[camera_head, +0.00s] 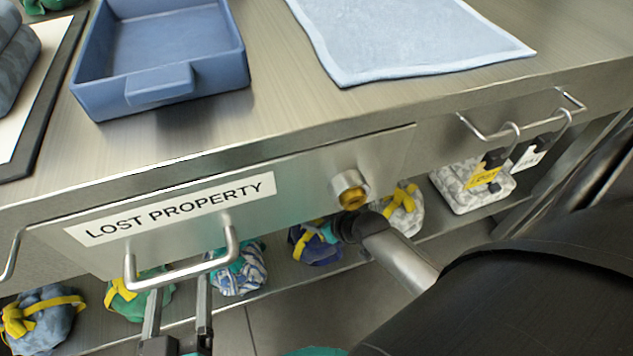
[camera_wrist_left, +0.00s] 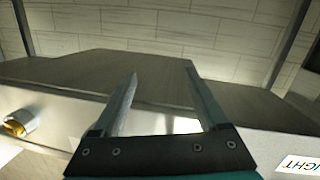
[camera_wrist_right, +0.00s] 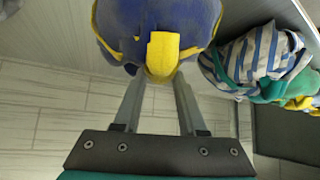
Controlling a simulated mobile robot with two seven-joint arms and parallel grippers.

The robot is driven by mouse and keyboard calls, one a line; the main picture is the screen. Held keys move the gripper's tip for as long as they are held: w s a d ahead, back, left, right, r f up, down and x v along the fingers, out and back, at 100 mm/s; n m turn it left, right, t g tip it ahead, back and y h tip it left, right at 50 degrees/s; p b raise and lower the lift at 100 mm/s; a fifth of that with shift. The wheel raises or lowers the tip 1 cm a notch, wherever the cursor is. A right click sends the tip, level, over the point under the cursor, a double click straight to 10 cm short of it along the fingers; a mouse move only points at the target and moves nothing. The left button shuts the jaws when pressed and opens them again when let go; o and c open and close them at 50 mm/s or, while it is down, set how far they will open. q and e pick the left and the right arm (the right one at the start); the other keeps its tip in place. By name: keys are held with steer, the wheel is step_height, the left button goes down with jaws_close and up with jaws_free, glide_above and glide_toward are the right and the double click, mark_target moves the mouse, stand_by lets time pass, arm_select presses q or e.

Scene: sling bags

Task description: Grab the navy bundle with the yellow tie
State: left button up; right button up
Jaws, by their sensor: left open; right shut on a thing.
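The navy bundle with the yellow tie (camera_head: 313,247) is on the low shelf under the counter, partly covered by my right arm's end. In the right wrist view the navy bundle (camera_wrist_right: 150,15) is close up, with its yellow tie (camera_wrist_right: 163,52) at the fingertips. My right gripper (camera_wrist_right: 158,82) is shut on the tie. In the head view the right fingers are hidden. My left gripper (camera_head: 178,305) is open by the drawer handle (camera_head: 180,272). The left wrist view shows nothing between its fingers (camera_wrist_left: 160,75).
Other tied bundles share the shelf: striped (camera_head: 240,275), green (camera_head: 150,300), grey-blue (camera_head: 40,318), pale (camera_head: 402,215). The striped one is beside the navy one in the right wrist view (camera_wrist_right: 265,55). The LOST PROPERTY drawer (camera_head: 290,195) and counter edge overhang them.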

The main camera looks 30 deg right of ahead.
jaws_close()
steer(key=shift+d, duration=0.1)
stand_by(0.8)
